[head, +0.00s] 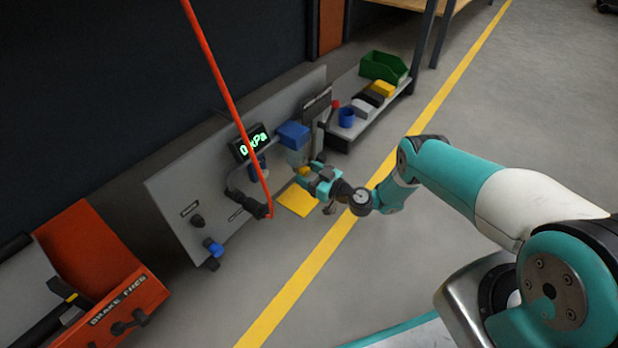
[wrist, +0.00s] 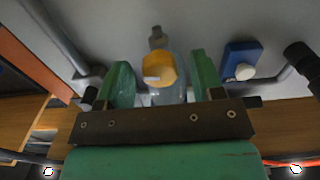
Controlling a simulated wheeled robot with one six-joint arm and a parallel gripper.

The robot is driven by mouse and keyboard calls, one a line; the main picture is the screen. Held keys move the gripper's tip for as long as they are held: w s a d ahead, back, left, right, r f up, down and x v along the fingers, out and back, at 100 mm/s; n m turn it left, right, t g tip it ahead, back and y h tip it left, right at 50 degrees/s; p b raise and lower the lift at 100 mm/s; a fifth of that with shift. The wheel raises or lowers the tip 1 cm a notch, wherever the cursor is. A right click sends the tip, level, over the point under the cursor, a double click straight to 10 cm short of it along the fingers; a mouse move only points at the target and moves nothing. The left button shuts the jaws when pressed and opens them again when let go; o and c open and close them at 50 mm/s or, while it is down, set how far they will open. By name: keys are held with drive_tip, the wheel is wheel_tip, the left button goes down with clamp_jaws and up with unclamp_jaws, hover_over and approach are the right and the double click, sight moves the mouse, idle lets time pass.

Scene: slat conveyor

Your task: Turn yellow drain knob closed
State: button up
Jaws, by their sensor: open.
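The yellow drain knob (wrist: 158,69) sits at the end of a cloudy, see-through bowl (wrist: 172,92) in the wrist view. In the head view the knob (head: 304,171) is a small yellow patch under the bowl (head: 296,157), which hangs from a blue filter head (head: 293,134). My gripper (head: 318,177) is beside the knob, partly covering it. In the wrist view my gripper (wrist: 163,78) is open, with one green finger on each side of the knob and a visible gap on both sides. The knob's lower part and the bowl's base are partly hidden behind the gripper body.
A grey panel (head: 180,183) carries a display (head: 249,142) reading 0 kPa, pipes and a blue knob (head: 213,247). A red-orange bar (head: 215,85) crosses in front. A shelf at right holds a green bin (head: 384,67) and a blue cup (head: 346,117). Open floor lies right.

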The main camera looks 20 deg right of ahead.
drive_tip(key=c, duration=0.9)
drive_tip(key=shift+m, duration=1.5)
drive_tip(key=o, duration=0.9)
